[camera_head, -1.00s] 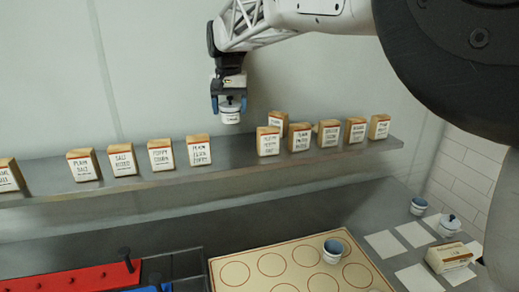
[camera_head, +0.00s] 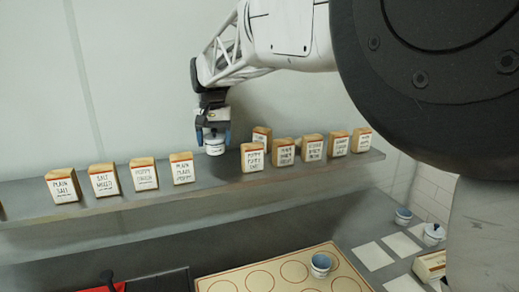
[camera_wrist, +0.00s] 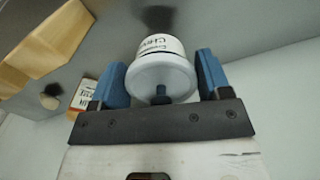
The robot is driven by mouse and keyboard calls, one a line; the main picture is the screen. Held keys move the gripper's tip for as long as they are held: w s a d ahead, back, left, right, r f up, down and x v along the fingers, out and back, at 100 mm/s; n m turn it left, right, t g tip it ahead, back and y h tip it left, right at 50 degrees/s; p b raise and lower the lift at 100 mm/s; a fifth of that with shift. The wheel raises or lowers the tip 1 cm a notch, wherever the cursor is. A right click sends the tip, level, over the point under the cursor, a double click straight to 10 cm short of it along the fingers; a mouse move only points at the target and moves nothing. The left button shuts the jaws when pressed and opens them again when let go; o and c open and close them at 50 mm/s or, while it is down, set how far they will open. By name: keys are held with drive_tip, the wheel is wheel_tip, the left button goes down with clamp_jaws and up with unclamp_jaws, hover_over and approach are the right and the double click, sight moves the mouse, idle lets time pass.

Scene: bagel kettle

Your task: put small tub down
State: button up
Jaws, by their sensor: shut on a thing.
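My gripper (camera_head: 214,137) is shut on the small tub (camera_head: 214,147), a white lidded tub with a dark knob. In the head view it hangs upright over the shelf (camera_head: 215,188), in the gap between two groups of labelled bags. In the wrist view the tub (camera_wrist: 161,72) sits between the two blue fingers, with black lettering on its side. The tub's underside and any contact with the shelf are hidden.
A bag (camera_head: 182,170) stands left of the gap and another bag (camera_head: 252,157) stands close on the right, with several more along the shelf. Below are a ringed board (camera_head: 232,286) with a blue-white cup (camera_head: 321,264), and white cards (camera_head: 373,255).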

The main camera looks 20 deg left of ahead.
sight(215, 150)
drive_tip(key=shift+f, duration=1.8)
drive_tip(key=shift+f, duration=0.15)
drive_tip(key=o, duration=1)
drive_tip(key=shift+c, duration=0.2)
wheel_tip(215, 150, up, 12)
drive_tip(key=shift+r, duration=0.15)
drive_tip(key=shift+d, duration=0.1)
